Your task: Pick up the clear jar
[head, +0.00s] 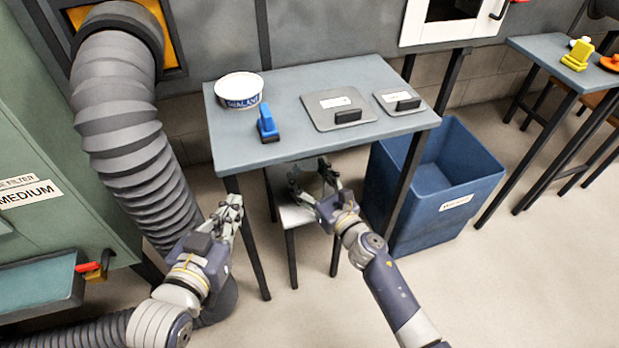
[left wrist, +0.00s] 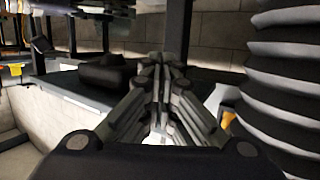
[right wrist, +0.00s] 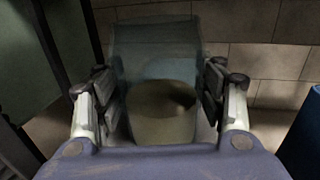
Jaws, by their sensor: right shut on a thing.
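The clear jar (right wrist: 155,62) stands out in the right wrist view as a see-through vessel with a dull brownish round area low in it. My right gripper (head: 308,178) has its fingers on both sides of the jar, below the front edge of the grey-blue table. In the head view the jar is faint and partly hidden by the fingers. I cannot tell whether its base touches the low stool beneath. My left gripper (head: 232,208) is shut and empty, left of the table's front leg. Its fingers meet in the left wrist view (left wrist: 160,65).
The table (head: 290,85) overhangs my right gripper and carries a white sealant tub (head: 239,90), a blue-handled brush (head: 267,124) and two grey plates with black handles. A low pale stool (head: 295,214) is underneath. A blue bin (head: 440,195) stands right, a ribbed duct (head: 125,130) left.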

